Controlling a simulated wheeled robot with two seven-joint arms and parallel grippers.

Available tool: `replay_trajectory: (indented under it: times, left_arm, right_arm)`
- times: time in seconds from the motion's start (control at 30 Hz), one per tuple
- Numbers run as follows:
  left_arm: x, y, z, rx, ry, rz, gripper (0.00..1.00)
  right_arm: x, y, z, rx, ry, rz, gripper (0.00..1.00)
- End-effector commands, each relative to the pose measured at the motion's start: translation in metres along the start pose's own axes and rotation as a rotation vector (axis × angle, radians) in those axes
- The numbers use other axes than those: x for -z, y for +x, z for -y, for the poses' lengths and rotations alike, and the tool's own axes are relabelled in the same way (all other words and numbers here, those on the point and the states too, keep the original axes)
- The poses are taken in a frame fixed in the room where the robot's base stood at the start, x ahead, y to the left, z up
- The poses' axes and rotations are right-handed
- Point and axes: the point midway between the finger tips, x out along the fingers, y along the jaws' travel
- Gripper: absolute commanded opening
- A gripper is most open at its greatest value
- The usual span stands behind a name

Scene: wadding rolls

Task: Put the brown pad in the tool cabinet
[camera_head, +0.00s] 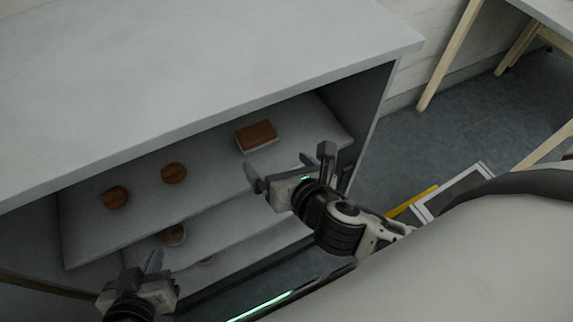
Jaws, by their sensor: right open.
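The tool cabinet (250,85) is a grey unit with an open front and shelves inside. A brown rectangular block with a pale underside, which looks like the brown pad (257,135), lies on the upper shelf (215,182) toward the right. My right gripper (290,167) is open, its two fingers spread wide with nothing between them. In the picture it is just below and right of the pad, apart from it. My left gripper (143,266) is at the lower left, in front of the lower shelf. Its finger gap is not clear, and no object shows in it.
Two round brown rolls (174,173) (115,197) lie on the upper shelf, left of the pad. More round pieces (173,235) sit on the shelf below, partly hidden. Open floor (430,140), a white-framed item (455,188) and a wooden-legged table (450,55) are at the right.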

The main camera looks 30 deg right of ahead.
Motion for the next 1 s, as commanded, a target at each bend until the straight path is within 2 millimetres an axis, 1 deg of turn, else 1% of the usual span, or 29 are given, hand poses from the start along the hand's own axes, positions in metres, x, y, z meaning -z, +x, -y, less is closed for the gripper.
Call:
replay_trajectory:
  times: [0.03,0.07,0.1,0.17,0.2,0.27,0.3,0.37,0.4,0.5,0.6,0.7,0.93,1.0]
  left_arm:
    - [0.0,0.0,0.0,0.0,0.0,0.001,0.0]
    - [0.0,0.0,0.0,0.0,0.0,0.001,0.0]
    - [-0.001,0.0,0.0,-0.001,0.0,0.001,0.0]
    - [-0.001,-0.001,0.0,-0.001,0.0,0.002,0.0]
    - [-0.001,-0.001,-0.001,-0.001,0.0,0.002,0.0]
    - [-0.001,-0.001,-0.001,-0.001,0.0,0.002,0.0]
    - [-0.001,-0.001,-0.001,-0.001,0.0,0.002,0.0]
    - [-0.001,-0.002,-0.001,-0.002,0.0,0.002,0.0]
    - [-0.001,-0.002,-0.001,-0.002,0.0,0.002,0.0]
    - [0.0,-0.002,-0.001,-0.002,0.0,0.002,0.0]
    - [0.0,-0.002,-0.001,-0.002,0.0,0.001,0.0]
    - [0.0,-0.002,-0.001,-0.002,0.0,0.001,0.0]
    - [0.0,-0.002,-0.001,-0.002,0.0,0.001,0.0]
    - [0.004,-0.004,-0.001,-0.002,0.001,0.001,0.0]
  right_arm:
    - [0.01,-0.001,-0.001,-0.003,0.186,-0.042,0.99]
    - [0.015,-0.002,-0.002,-0.005,0.32,-0.069,0.99]
    - [0.023,-0.003,-0.002,-0.001,0.521,-0.106,0.99]
    - [0.035,-0.005,-0.004,0.013,0.854,-0.162,0.99]
    - [0.042,-0.007,-0.004,0.03,1.08,-0.195,0.99]
    - [0.05,-0.011,-0.004,0.062,1.417,-0.234,0.99]
    - [0.054,-0.013,-0.003,0.088,1.634,-0.254,0.99]
    - [0.059,-0.016,-0.001,0.126,1.938,-0.273,0.99]
    - [0.062,-0.019,0.0,0.152,2.12,-0.28,0.99]
    - [0.066,-0.023,0.006,0.205,2.49,-0.281,0.99]
    - [0.067,-0.026,0.01,0.238,2.724,-0.273,0.99]
    - [0.067,-0.027,0.012,0.25,2.834,-0.268,0.99]
    - [0.067,-0.028,0.012,0.253,2.854,-0.268,0.99]
    - [0.065,-0.029,0.011,0.256,2.849,-0.266,0.99]
